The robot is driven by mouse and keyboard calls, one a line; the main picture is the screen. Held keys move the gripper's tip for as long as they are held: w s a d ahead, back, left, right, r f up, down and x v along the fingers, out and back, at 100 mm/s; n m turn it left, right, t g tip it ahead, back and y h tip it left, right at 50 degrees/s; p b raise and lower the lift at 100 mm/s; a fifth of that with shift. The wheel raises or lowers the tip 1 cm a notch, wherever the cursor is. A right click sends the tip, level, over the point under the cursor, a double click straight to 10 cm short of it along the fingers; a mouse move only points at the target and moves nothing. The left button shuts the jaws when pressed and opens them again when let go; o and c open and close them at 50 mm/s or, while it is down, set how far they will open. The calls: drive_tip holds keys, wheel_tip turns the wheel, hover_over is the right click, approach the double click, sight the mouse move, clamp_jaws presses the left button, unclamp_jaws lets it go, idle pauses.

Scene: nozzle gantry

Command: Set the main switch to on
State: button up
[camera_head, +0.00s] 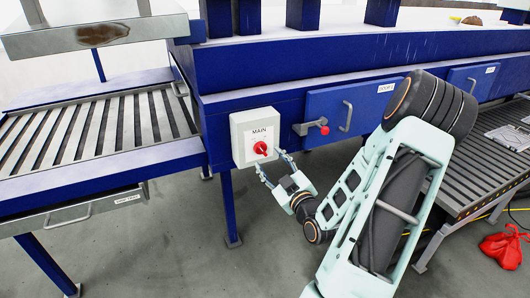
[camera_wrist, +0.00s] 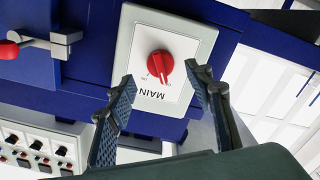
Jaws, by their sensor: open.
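The main switch is a red rotary knob (camera_head: 260,148) on a light grey box (camera_head: 240,130) marked MAIN, fixed to the blue frame. In the wrist view the knob (camera_wrist: 160,64) is seen upside down, with small markings beside it; I cannot tell its setting. My gripper (camera_head: 273,163) is at the box's lower right in the head view, its fingers pointing at the knob. In the wrist view my gripper (camera_wrist: 160,79) is open and empty, with the knob just beyond and between its fingertips. I see no contact with the knob.
Right of the box is a blue door (camera_head: 350,105) with a red-tipped latch (camera_head: 312,127). A slatted table (camera_head: 85,135) with a drawer (camera_head: 80,212) stands left. A control panel (camera_wrist: 40,142) shows lower left in the wrist view. A red bag (camera_head: 502,250) lies on the floor.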

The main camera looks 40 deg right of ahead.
sight(264, 153)
drive_tip(key=x, duration=0.5)
drive_tip(key=shift+w, duration=0.15)
drive_tip(key=c, duration=1.2)
drive_tip(key=shift+o, duration=0.2)
